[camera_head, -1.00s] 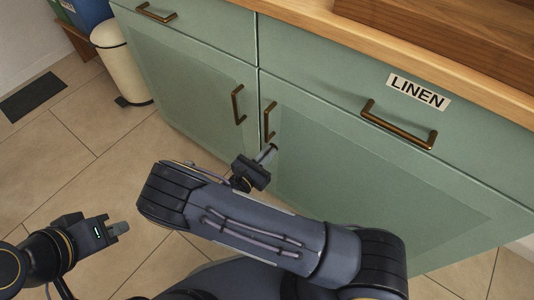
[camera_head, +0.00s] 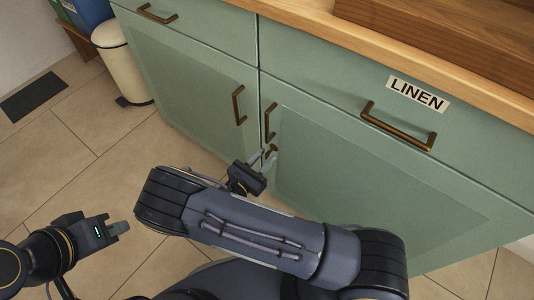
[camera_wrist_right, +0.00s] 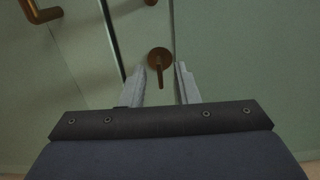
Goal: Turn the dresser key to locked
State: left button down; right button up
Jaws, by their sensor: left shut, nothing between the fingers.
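The green dresser (camera_head: 360,185) stands in front of me. Its brass key (camera_wrist_right: 159,62) sits in a round plate on the right door, near the seam between the doors. In the right wrist view the key's bow hangs straight down from the plate. The key also shows small in the head view (camera_head: 271,149), just beyond my right gripper. My right gripper (camera_head: 262,160) is open, with one finger on each side of the key in the wrist view (camera_wrist_right: 163,85); I see no contact. My left gripper (camera_head: 122,228) is shut and empty, over the floor at lower left.
Brass handles (camera_head: 269,122) and (camera_head: 239,105) flank the door seam just above the key. A drawer marked with a LINEN label (camera_head: 418,93) is above the right door. A cream bin (camera_head: 122,62) stands left of the dresser.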

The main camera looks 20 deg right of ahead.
jog(key=p+v, duration=0.1)
jog(key=v, duration=0.4)
jog(key=shift+s+a, duration=0.25)
jog(key=shift+a, duration=0.05)
jog(key=s+d+r+m+g+y, duration=0.2)
jog(key=s+d+r+m+y, duration=0.2)
jog(key=s+r+m+y, duration=0.35)
jog(key=s+d+r+m+g+y, duration=0.2)
jog(key=s+d+r+m+y, duration=0.25)
jog(key=r+m, duration=0.5)
jog(key=s+d+r+m+g+y, duration=0.2)
jog(key=s+d+r+m+y, duration=0.4)
jog(key=m, duration=0.4)
notch_tip(320, 180, up, 33)
jog(key=a+p, duration=0.1)
jog(key=p, duration=3.1)
jog(key=shift+w+a+r+t, duration=0.15)
jog(key=shift+w+r+t, duration=0.05)
jog(key=shift+t, duration=0.1)
